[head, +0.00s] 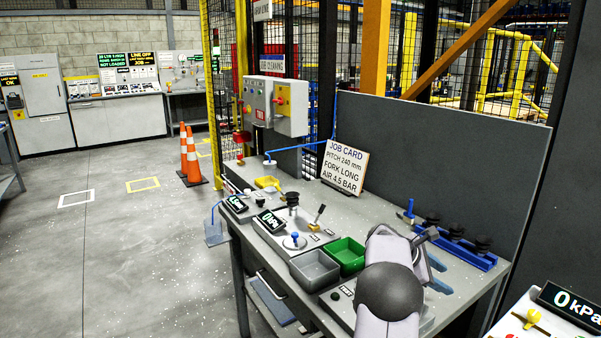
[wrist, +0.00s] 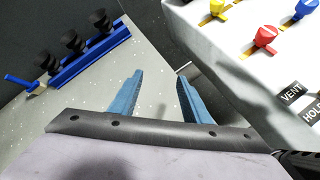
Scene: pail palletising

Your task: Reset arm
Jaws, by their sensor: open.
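My gripper (head: 438,275) is over the right part of the grey workbench (head: 245,219), with my arm reaching in from the bottom of the head view. Its two blue fingers also show in the wrist view (wrist: 160,80). The blue rack (head: 468,252) with several black suction cups lies beyond the gripper, near the back panel. In the wrist view the rack (wrist: 92,58) is at the upper left, apart from the fingers.
A white control panel (wrist: 230,45) with yellow, red and blue knobs stands right of the fingers. Grey (head: 314,270) and green (head: 346,256) bins sit left of my arm. A job card (head: 345,167) and dark back panel (head: 440,150) stand behind. Floor at left is open beyond two cones (head: 190,155).

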